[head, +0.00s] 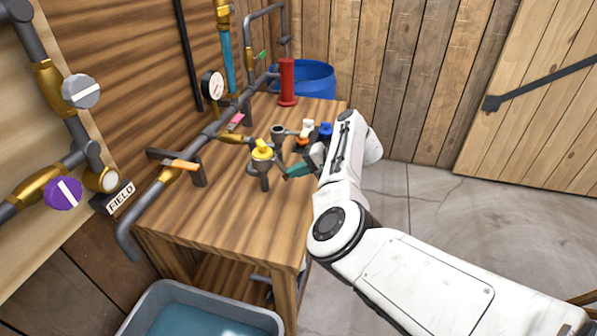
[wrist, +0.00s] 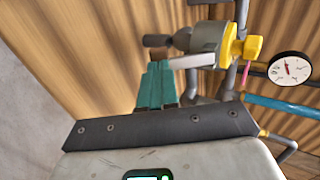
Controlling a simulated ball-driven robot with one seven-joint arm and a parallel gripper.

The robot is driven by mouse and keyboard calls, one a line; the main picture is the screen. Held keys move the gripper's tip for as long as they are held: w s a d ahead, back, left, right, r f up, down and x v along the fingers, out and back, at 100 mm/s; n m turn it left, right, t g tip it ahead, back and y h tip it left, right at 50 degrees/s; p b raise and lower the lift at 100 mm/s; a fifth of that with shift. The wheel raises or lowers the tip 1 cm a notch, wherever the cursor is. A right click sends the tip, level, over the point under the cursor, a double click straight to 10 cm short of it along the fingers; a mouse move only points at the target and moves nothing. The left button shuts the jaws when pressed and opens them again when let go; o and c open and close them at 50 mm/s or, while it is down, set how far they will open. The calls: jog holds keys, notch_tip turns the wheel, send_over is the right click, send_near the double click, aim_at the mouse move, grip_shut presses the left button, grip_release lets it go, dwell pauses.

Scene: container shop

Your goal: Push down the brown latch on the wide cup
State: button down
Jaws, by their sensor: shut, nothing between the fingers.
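My gripper (head: 297,171) has teal fingers, shut and empty, just above the wooden table. The fingers also show in the wrist view (wrist: 157,68), with their tips beside a grey cup-like fitting (wrist: 206,40). This fitting has a yellow knob and a pale flat lever at its side. In the head view the grey fitting (head: 264,171) stands upright left of my fingertips. A second, darker grey cup (head: 279,132) stands behind it. My arm hides part of the table's right side.
White-orange and blue small parts (head: 326,130) stand close behind my gripper. A red cylinder (head: 288,83) and blue barrel (head: 318,75) are farther back. Pipes with a gauge (head: 212,85) run along the left. The table (head: 215,225) is clear in front; a water tub (head: 150,300) sits below.

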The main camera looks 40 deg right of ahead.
jog(key=shift+r+p, duration=0.8)
